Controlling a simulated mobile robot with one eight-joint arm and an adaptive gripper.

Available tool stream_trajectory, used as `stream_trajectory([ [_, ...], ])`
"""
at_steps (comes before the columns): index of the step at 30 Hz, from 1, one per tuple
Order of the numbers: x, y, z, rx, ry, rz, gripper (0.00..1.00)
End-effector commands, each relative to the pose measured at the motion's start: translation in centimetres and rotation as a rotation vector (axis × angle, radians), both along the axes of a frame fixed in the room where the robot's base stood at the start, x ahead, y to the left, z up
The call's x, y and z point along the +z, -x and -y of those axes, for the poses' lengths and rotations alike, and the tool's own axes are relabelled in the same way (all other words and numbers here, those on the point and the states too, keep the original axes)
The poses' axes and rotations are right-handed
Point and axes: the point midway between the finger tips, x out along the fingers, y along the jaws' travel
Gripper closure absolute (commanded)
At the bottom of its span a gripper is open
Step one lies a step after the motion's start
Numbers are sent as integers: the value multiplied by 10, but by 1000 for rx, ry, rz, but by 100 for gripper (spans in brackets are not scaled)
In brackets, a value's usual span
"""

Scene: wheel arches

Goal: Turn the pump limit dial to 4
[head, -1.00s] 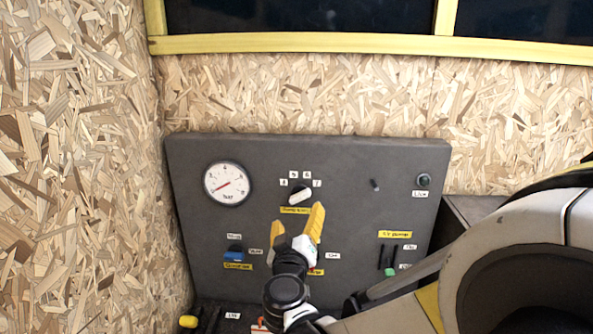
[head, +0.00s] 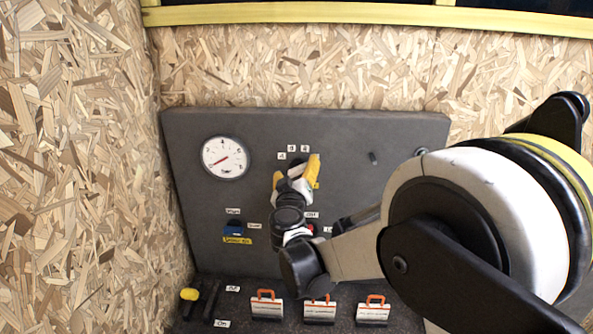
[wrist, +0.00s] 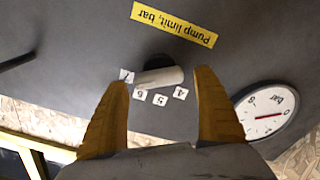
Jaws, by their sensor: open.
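The pump limit dial (wrist: 160,77) has a pale bar handle on a black base, on the grey panel. In the wrist view, which is upside down, its number tags 4 (wrist: 181,93), 5, 6 and 7 (wrist: 127,76) lie along one side. One end of the handle is by the 7. My gripper (wrist: 162,80) is open, its yellow fingertips on either side of the handle's two ends, with visible gaps. Whether the tips reach the handle's depth I cannot tell. In the head view my gripper (head: 296,172) covers most of the dial.
A round gauge (head: 225,157) is left of the dial, and a blue switch (head: 234,229) sits below it. A small peg (head: 373,158) stands out to the right. Several orange-handled parts (head: 319,310) line the lower ledge. An OSB wall closes the left side.

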Motion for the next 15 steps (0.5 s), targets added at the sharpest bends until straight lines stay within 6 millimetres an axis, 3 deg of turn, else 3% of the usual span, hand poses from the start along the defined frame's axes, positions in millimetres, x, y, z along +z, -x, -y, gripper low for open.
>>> stream_trajectory([
  [2,0,0,0,0,0,0,21],
  [7,0,0,0,0,0,0,69],
  [8,0,0,0,0,0,0,74],
  [15,0,1,0,0,11,0,74],
])
